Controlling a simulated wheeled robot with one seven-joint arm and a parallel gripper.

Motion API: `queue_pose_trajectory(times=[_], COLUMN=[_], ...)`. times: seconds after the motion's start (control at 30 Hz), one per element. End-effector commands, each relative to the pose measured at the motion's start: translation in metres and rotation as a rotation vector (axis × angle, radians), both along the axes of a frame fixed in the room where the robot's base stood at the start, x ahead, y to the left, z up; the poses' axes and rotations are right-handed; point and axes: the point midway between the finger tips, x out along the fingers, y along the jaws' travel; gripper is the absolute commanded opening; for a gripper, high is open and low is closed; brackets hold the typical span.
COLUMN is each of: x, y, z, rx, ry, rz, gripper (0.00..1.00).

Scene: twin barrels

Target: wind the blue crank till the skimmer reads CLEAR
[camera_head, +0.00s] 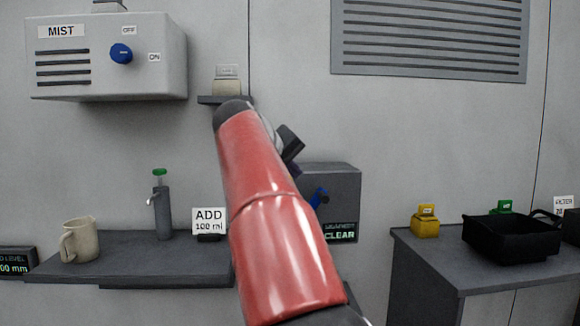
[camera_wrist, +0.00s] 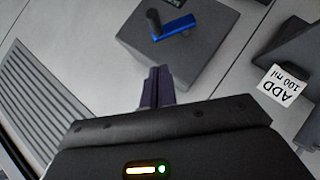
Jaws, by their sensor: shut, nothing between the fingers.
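The skimmer (camera_head: 345,180) is a dark grey box on the wall behind my red arm. Its display (camera_head: 340,232) reads CLEAR in green. The blue crank (camera_head: 319,197) is on its front, partly hidden by my arm. In the wrist view the blue crank (camera_wrist: 173,27) lies across the face of the skimmer box (camera_wrist: 190,60), with a dark knob at one end. My gripper (camera_wrist: 156,72) is shut and empty, its fingertips short of the crank and apart from it in the picture. In the head view my gripper is mostly hidden behind my arm.
A shelf (camera_head: 130,265) at left holds a beige mug (camera_head: 80,240), a green-topped pump (camera_head: 162,205) and an ADD 100 ml sign (camera_head: 209,220). A MIST box (camera_head: 110,55) hangs above. At right a cabinet (camera_head: 455,258) bears a yellow item (camera_head: 425,222) and a black tray (camera_head: 510,240).

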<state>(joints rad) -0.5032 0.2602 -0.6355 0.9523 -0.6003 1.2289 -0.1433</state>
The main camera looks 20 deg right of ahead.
Motion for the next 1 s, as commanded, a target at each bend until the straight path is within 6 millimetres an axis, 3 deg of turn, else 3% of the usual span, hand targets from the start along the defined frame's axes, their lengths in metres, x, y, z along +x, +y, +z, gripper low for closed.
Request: queue_pose_trajectory(times=[0.23,0.4,1.0], x=[0.028,0.022,0.019], y=[-0.038,-0.054,-0.067], z=[-0.027,-0.046,-0.056], rx=[0.000,0.003,0.002], ry=[0.004,0.002,0.000], rz=[-0.005,-0.002,-0.002], gripper=[0.00,0.00,0.00])
